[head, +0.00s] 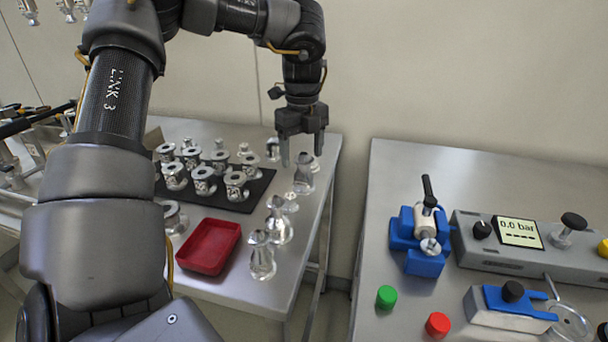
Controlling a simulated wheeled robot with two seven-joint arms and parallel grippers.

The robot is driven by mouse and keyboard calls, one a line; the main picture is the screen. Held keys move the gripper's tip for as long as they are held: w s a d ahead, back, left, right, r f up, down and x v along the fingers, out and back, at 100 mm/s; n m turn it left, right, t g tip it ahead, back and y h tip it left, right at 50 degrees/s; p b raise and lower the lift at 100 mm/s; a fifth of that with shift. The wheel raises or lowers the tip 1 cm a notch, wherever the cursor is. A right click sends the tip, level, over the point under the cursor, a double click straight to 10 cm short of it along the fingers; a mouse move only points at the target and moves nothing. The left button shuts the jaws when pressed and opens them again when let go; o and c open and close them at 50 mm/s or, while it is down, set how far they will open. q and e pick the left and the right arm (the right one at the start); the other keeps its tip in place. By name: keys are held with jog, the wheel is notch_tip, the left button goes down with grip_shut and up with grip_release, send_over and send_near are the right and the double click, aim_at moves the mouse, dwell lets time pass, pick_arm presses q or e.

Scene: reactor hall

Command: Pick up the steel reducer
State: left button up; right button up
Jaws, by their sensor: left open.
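My left gripper (301,153) points down, open and empty, above the back right part of the left steel table. A shiny conical steel fitting, which looks like a reducer (303,178), stands just below its fingertips. I cannot tell whether the fingers reach around its top. Similar conical steel fittings stand in a row nearer to me, one in the middle (278,222) and one at the front (261,257). My right gripper is not in view.
Several flanged steel fittings (203,181) stand on a black mat (256,191). A red tray (209,246) sits in front of it. Across a gap, the right bench (470,172) holds a blue clamp fixture (424,262), a gauge box reading 0.0 bar (519,232), and green (386,297) and red (438,325) caps.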

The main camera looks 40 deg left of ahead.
aim_at(304, 171)
pick_arm(q)
notch_tip(304, 171, down, 5)
jog(key=shift+d+f, duration=0.1)
jog(key=shift+d, duration=0.05)
jog(key=shift+w, duration=0.1)
jog(key=c, duration=1)
